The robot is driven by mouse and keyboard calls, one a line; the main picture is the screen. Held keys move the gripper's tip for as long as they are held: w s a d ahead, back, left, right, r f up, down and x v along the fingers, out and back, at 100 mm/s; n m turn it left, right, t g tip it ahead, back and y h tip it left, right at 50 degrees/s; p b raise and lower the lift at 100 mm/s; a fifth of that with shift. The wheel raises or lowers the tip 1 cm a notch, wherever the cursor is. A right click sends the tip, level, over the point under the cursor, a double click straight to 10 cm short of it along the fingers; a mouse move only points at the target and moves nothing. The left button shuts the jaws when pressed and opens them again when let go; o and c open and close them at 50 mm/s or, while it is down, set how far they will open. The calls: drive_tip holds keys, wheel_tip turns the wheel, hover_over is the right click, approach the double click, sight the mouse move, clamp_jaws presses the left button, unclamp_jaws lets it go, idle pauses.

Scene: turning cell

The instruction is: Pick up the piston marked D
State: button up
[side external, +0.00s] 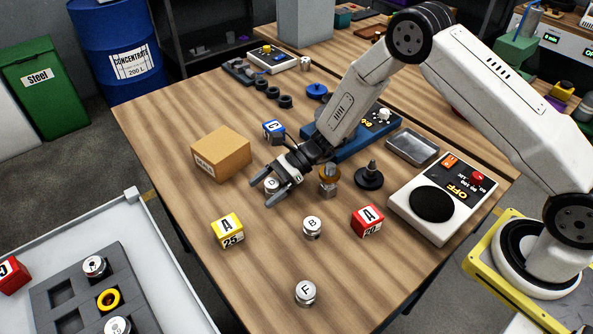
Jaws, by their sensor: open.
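A silver piston (271,185) stands on the wooden table, near the cardboard box. The letter on its top looks like a D, but it is small and partly hidden. My gripper (265,187) is open, with its fingers pointing to the lower left. Its fingers appear on either side of this piston in the picture. I cannot tell whether they touch it or how high they are above the table. A piston marked B (312,228) and a piston marked F (305,293) stand apart, nearer the front.
A cardboard box (221,154) is close to my gripper's left. A yellow A block (227,231), a red A block (367,221) and a brass-topped part (328,180) stand around it. A control box (440,203) is at right. A grey tray (85,291) holds parts at lower left.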

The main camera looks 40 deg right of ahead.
idle(0.3)
clamp_jaws()
drive_tip(key=shift+r, duration=0.2)
drive_tip(key=shift+r, duration=0.85)
drive_tip(key=s+d+r, duration=0.2)
drive_tip(key=s+r, duration=0.3)
drive_tip(key=s, duration=0.1)
drive_tip(key=s+d+r, duration=0.2)
drive_tip(key=s+r, duration=0.4)
drive_tip(key=s, duration=0.1)
drive_tip(key=shift+s+d, duration=0.15)
drive_tip(key=shift+d, duration=0.1)
